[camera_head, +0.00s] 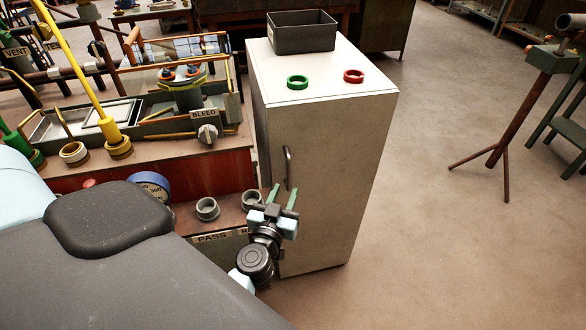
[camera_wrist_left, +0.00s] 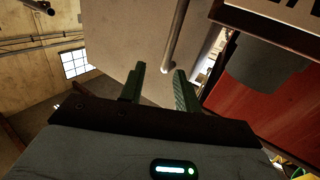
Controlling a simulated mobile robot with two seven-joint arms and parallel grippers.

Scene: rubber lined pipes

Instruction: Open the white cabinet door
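The white cabinet (camera_head: 335,150) stands in the middle of the head view. Its door looks shut, and a grey vertical bar handle (camera_head: 287,167) sits near the door's left edge. My left gripper (camera_head: 283,191), with two green fingers, is just below the handle in the head view. In the left wrist view the fingers (camera_wrist_left: 160,68) are apart, with nothing held between them. The handle (camera_wrist_left: 174,38) appears ahead of them, its lower end lined up with the gap near the right finger. I cannot tell whether they touch. My right gripper is not in view.
A red-sided workbench (camera_head: 205,165) with pipes and fittings stands close on the left.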

